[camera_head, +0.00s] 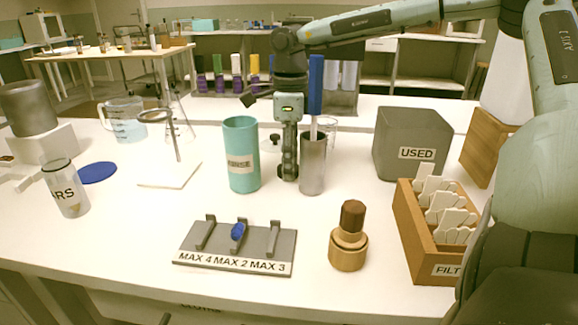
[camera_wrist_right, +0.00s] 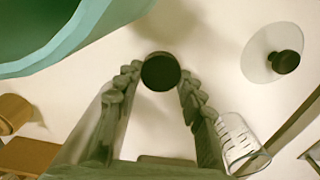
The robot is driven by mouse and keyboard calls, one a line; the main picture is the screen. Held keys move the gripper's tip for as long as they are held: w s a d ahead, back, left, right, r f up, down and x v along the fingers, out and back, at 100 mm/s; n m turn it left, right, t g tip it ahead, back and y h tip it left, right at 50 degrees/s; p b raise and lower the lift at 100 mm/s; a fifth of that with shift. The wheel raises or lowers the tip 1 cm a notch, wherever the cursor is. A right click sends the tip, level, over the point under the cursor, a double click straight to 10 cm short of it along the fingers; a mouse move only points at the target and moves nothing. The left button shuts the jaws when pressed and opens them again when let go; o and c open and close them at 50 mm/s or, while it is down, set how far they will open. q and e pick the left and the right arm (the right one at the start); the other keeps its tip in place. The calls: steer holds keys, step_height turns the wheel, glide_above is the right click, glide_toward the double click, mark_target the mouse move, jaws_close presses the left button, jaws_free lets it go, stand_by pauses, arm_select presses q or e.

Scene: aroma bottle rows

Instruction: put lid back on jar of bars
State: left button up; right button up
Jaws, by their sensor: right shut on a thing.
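The glass jar (camera_head: 67,190) stands upright at the far left, its label showing "RS" and a dark rim at its top. A clear disc with a dark knob, looking like a lid (camera_head: 270,146), lies on the table behind my right gripper; it also shows at the right of the right wrist view (camera_wrist_right: 271,53). My right gripper (camera_head: 289,172) points down between the teal cup and the metal cylinder. Its fingers are shut on a dark round-topped thing (camera_wrist_right: 160,72), which I cannot identify. The lid-like disc is apart from the fingers. My left gripper is out of view.
The teal cup (camera_head: 241,155) and metal cylinder (camera_head: 313,165) stand close on either side of my right gripper. A glass beaker (camera_wrist_right: 235,140) is close by. A grey rack (camera_head: 235,258), brown-topped bottle (camera_head: 348,245) and wooden box (camera_head: 418,240) are in front. A blue disc (camera_head: 98,172) lies near the jar.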

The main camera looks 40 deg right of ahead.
steer(key=shift+r, duration=0.1)
